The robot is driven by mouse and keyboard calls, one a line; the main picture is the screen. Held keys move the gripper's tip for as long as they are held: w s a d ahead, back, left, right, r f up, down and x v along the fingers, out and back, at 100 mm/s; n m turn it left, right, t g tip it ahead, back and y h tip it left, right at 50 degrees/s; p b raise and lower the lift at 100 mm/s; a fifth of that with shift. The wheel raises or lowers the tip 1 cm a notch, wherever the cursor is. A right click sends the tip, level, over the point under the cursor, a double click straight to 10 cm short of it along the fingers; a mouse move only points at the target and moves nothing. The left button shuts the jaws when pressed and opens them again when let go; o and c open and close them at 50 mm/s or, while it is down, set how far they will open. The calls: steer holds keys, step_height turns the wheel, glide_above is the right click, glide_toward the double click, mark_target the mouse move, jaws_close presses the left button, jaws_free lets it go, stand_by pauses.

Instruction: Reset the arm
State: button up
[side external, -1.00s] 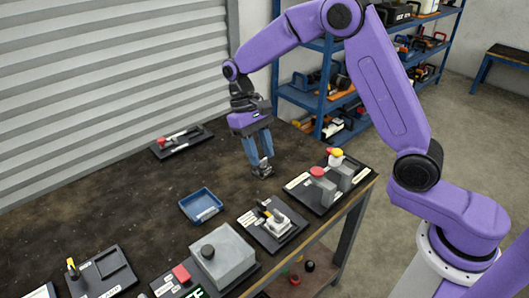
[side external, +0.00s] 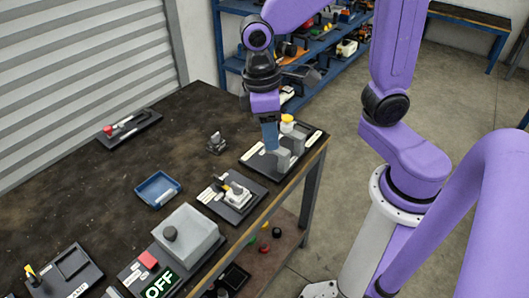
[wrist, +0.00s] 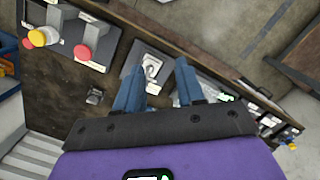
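My gripper (side external: 270,140) has blue fingers and hangs above the near-right part of the dark table (side external: 110,185). In the side view it overlaps a panel with two grey boxes (side external: 283,158) and hides part of it. In the wrist view the two fingers (wrist: 160,64) stand apart with a clear gap and nothing between them. A small dark grey metal piece (side external: 216,142) stands alone on the table, left of and apart from my gripper. It also shows in the wrist view (wrist: 95,96).
A blue tray (side external: 158,189), a panel with a white fixture (side external: 236,193), a grey box with a black knob (side external: 188,235) and a red-handled panel (side external: 130,127) sit on the table. A blue shelf (side external: 235,62) stands behind.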

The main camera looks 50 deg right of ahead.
steer(key=s+d+n+t+y, duration=0.1)
steer(key=s+d+n, duration=0.3)
steer(key=s, duration=0.8)
steer(key=shift+d+f+n, duration=0.2)
steer(key=shift+d+n, duration=0.2)
steer(key=shift+d, duration=0.5)
